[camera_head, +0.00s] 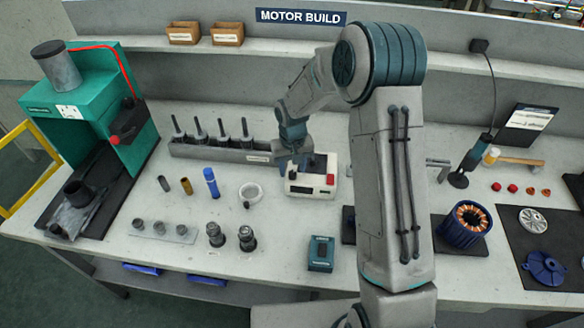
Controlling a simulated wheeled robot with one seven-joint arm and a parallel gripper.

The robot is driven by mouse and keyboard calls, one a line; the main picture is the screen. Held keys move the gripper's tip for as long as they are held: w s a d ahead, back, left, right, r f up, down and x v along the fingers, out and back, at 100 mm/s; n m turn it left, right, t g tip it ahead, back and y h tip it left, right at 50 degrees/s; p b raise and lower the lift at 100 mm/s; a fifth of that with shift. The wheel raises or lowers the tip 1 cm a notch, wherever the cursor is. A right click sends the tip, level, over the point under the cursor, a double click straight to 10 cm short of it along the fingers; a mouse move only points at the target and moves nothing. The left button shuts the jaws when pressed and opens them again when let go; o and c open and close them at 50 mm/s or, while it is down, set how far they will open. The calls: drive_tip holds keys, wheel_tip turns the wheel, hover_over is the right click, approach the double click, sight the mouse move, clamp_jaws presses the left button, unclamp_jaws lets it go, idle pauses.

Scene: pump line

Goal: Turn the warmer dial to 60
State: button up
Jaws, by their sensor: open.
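A grey rack with several upright tools (215,148) stands just left of the gripper. A teal box (321,253) stands in front. A copper-wound motor part (466,223) is at right.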

drive_tip(key=shift+f, duration=0.75)
clamp_jaws()
